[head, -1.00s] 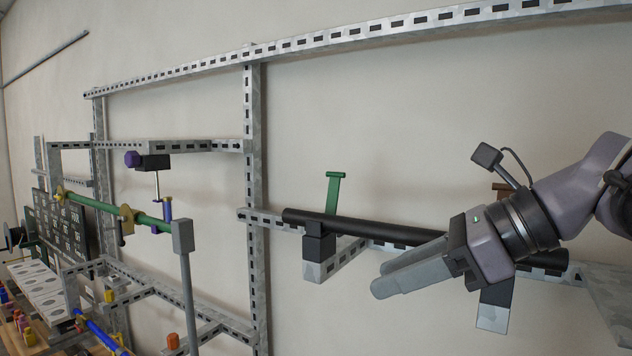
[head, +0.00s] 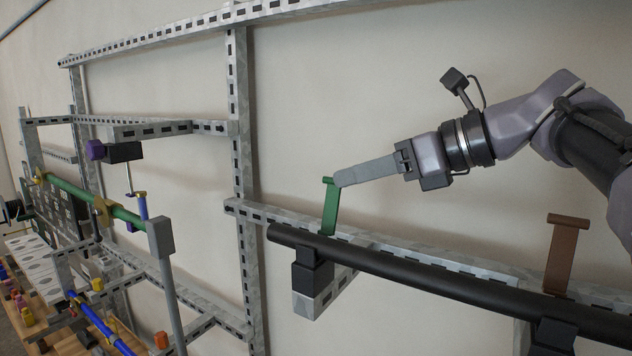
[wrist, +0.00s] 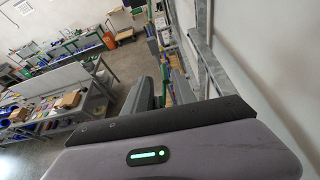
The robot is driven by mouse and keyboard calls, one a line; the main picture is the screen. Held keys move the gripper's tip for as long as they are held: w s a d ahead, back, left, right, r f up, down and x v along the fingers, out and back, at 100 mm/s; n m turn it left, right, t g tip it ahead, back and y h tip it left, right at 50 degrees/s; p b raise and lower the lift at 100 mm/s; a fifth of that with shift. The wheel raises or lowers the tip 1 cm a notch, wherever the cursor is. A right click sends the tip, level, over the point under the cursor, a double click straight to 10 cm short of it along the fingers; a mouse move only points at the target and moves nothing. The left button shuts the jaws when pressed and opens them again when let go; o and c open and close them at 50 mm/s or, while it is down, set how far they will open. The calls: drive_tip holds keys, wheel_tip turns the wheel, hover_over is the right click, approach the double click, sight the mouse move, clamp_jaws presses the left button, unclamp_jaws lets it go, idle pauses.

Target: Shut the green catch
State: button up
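The green catch (head: 330,209) stands upright, leaning slightly, at the left end of a black pipe in the head view. It has a flat stem and a short crossbar at its top. My gripper (head: 338,179) reaches in from the right, its grey fingertips at the crossbar. Whether they touch it or are just beside it I cannot tell. In the wrist view my two fingers (wrist: 161,90) show a gap between them, so the gripper looks open. I cannot make out the catch clearly in the wrist view.
The black pipe (head: 420,271) lies on dark saddles on brackets along a slotted rail. A brown catch (head: 562,255) stands upright farther right. A slotted upright (head: 241,150) rises left of the green catch. A green pipe (head: 75,192) with clamps is farther left.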

sight(332, 181)
drive_tip(key=x, duration=0.6)
drive_tip(key=w+p+x, duration=0.1)
drive_tip(key=x, duration=0.2)
drive_tip(key=shift+d+f, duration=0.1)
drive_tip(key=shift+d, duration=0.3)
drive_tip(key=shift+s+d, duration=0.1)
drive_tip(key=shift+s, duration=0.25)
drive_tip(key=c, duration=0.5)
clamp_jaws()
